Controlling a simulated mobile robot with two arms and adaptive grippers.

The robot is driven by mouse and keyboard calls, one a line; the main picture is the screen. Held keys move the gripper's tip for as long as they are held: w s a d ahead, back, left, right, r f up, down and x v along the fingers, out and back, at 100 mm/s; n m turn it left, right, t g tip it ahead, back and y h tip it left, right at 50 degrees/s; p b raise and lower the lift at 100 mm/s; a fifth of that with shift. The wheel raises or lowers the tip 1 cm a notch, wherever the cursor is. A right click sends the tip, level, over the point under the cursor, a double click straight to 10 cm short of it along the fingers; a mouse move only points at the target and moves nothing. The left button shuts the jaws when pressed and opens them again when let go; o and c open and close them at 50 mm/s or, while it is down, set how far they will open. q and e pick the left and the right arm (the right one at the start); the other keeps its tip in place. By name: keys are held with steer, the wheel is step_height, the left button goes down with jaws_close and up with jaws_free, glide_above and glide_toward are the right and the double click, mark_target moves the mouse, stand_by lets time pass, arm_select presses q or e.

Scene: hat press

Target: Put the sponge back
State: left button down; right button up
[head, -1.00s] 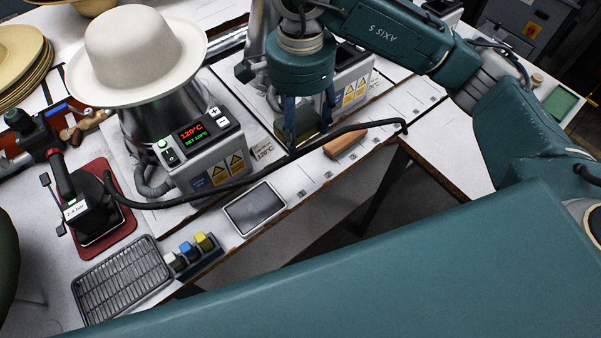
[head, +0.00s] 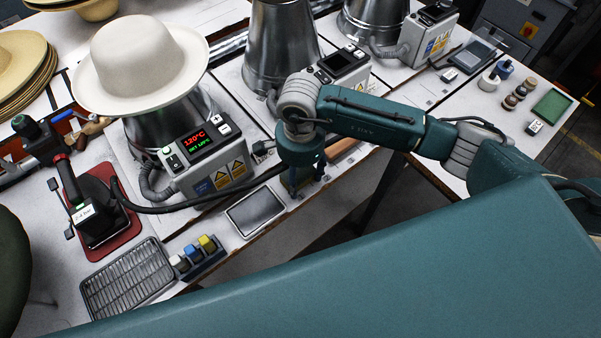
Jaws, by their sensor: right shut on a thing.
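My right gripper (head: 300,182) points down over the front strip of the bench, just right of the shallow grey tray (head: 255,211). It is shut on a small dull olive-brown block, which looks like the sponge (head: 291,186). The block is mostly hidden by the fingers, and I cannot tell whether it touches the bench. The grey tray looks empty. My left gripper is not in view.
A heated hat form with a white hat (head: 140,65) and control box (head: 207,155) stands left of the gripper. A black hose (head: 225,199) runs close by.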

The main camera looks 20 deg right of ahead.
mark_target(300, 176)
steer(key=shift+f, duration=0.1)
steer(key=shift+f, duration=0.15)
steer(key=o, duration=1)
steer(key=shift+r, duration=0.25)
steer(key=shift+w+r, duration=0.1)
steer(key=shift+r, duration=0.15)
step_height(300, 176, up, 11)
steer(key=b, duration=0.3)
steer(key=shift+r, duration=0.2)
